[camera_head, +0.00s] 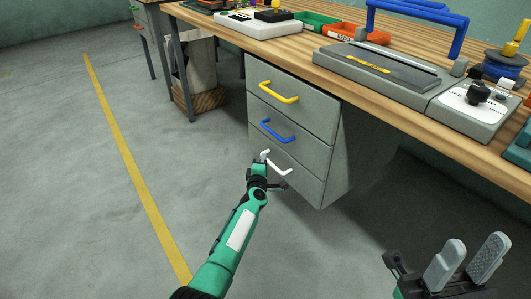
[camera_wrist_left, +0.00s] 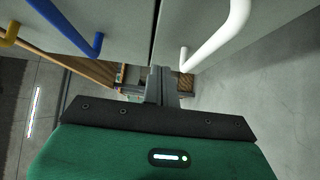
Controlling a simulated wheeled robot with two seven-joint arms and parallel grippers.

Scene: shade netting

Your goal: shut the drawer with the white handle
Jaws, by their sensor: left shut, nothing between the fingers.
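The drawer with the white handle (camera_head: 280,169) is the bottom one of three in a grey cabinet under the workbench. Its front (camera_head: 304,184) looks about flush with the drawers above; I cannot tell whether a small gap is left. My left gripper (camera_head: 264,157) is shut and empty, at the left end of the white handle. In the left wrist view its closed fingers (camera_wrist_left: 161,84) point along the drawer fronts, beside the white handle (camera_wrist_left: 214,38). Contact is unclear. My right gripper (camera_head: 474,258) is open and empty at the lower right, away from the cabinet.
The yellow handle (camera_head: 279,92) and blue handle (camera_head: 277,131) mark the upper drawers. The wooden benchtop (camera_head: 300,52) overhangs the cabinet and carries devices and trays. A bin (camera_head: 198,65) stands left of the cabinet. The floor with the yellow line (camera_head: 125,155) is clear.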

